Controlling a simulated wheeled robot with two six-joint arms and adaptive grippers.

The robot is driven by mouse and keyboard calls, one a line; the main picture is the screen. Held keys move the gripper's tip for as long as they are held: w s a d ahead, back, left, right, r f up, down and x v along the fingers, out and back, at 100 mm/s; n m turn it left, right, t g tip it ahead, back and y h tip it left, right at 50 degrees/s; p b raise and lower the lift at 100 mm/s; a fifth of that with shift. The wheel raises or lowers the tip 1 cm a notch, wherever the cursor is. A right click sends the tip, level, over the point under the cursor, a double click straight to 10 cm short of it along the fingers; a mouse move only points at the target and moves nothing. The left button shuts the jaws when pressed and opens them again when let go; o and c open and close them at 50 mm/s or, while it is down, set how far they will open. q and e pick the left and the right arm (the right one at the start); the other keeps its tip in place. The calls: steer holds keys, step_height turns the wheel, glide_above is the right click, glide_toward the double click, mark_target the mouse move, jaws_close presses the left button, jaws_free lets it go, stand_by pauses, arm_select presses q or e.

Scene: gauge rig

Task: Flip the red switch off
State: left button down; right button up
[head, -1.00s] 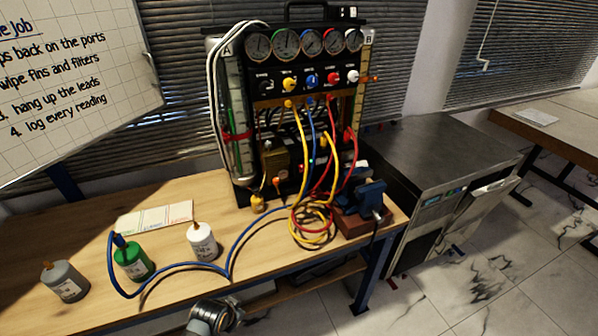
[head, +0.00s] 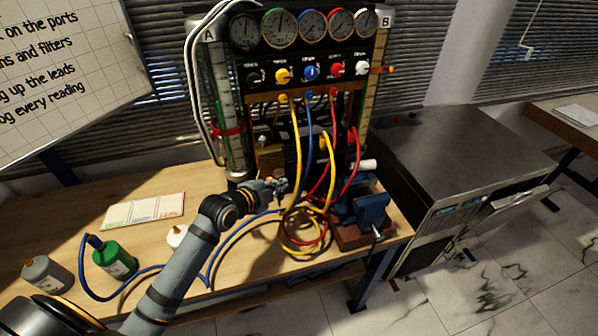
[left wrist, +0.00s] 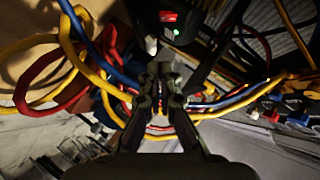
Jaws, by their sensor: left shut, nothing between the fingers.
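The red switch (left wrist: 168,16) shows at the top of the left wrist view, on a dark box with a small lit green light just below it. I cannot make it out in the head view. My left gripper (head: 282,185) reaches in front of the lower part of the gauge rig (head: 310,75), beside the hanging hoses. In the left wrist view its fingers (left wrist: 160,78) are shut and empty, pointing toward the dark box, with the switch beyond the tips. I cannot tell whether they touch anything. My right gripper is not in view.
Yellow, red and blue hoses (head: 297,150) hang around my left gripper and coil on the bench. A blue vise (head: 370,210) stands to the right. A green bottle (head: 115,260) and a grey bottle (head: 45,275) stand at the left, with a white bottle behind my arm.

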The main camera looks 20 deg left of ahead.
arm_select(q)
steer(key=p, duration=0.2)
glide_toward(299, 168)
steer(key=d, duration=0.4)
steer(key=w+a+f, duration=0.1)
steer(key=w+f, duration=0.3)
steer(key=shift+w+a, duration=0.2)
steer(key=shift+w, duration=0.1)
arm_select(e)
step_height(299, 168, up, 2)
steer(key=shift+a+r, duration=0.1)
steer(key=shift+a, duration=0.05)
